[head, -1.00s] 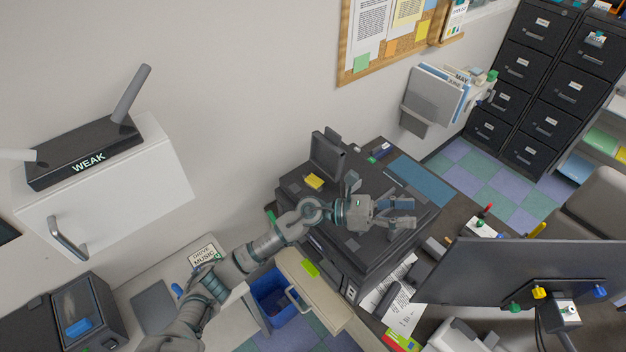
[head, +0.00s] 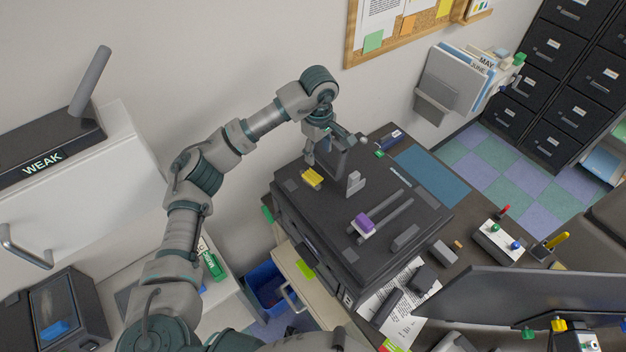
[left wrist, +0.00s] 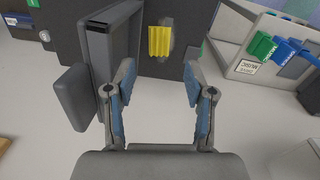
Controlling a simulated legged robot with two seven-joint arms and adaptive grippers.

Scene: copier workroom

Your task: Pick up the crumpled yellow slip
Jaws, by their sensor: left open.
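The crumpled yellow slip (head: 313,178) lies on top of the black copier (head: 330,215), near its left back edge. It also shows in the left wrist view (left wrist: 160,42), at the top, ahead of the gap between my fingers. My left gripper (head: 333,150) hangs above the back of the copier, just behind and above the slip. In the left wrist view my left gripper (left wrist: 158,78) is open, with nothing between its blue-padded fingers. My right gripper is in neither view.
A dark upright panel (left wrist: 107,45) stands close beside my left finger in the left wrist view. A purple-topped slider (head: 365,223) and a small grey block (head: 354,183) are on the copier top. A monitor (head: 540,300) stands at the right front. The wall is close behind.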

